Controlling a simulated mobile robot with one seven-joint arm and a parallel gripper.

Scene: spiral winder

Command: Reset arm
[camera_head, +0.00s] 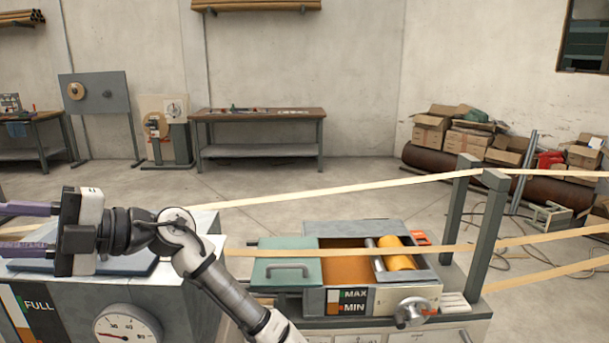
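My arm (225,285) rises from the bottom middle and bends left. My gripper (12,228) points to the left edge of the picture, above the left machine cabinet. Its two purple fingers are spread apart, one above the other, with no object visible between them. The fingertips are at or past the picture edge.
The left cabinet (180,318) has a dial gauge (128,327) and a FULL label. Right of my arm is a tray unit with a green handled lid (286,264), a yellow roller (398,256) and a crank (411,311). Tan strips (340,189) cross above.

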